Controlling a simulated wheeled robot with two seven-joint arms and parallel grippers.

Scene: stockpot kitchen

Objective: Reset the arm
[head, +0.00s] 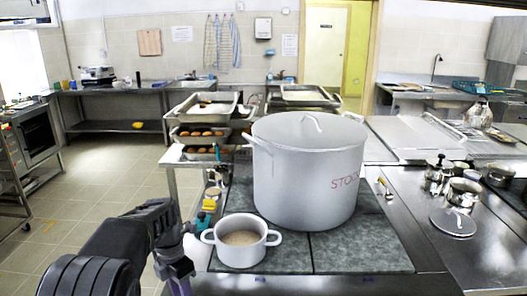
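My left arm comes in from the lower left, and its gripper (178,275) points down at the bottom of the view, left of the small pot. Its fingertips are cut off or hidden, so I cannot tell whether it is open or shut. My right gripper is not in view. A large pale stockpot (300,180) with lettering on its side stands upright on the dark stove top (350,250), with its lid (310,130) on. A small white two-handled pot (240,255) with light brown contents stands in front of it to the left.
Metal trays (203,133) with brown round items are stacked behind the stockpot on the left. Small metal pots (462,192) and a round lid (453,222) sit on the steel counter to the right. Open tiled floor (100,185) lies to the left.

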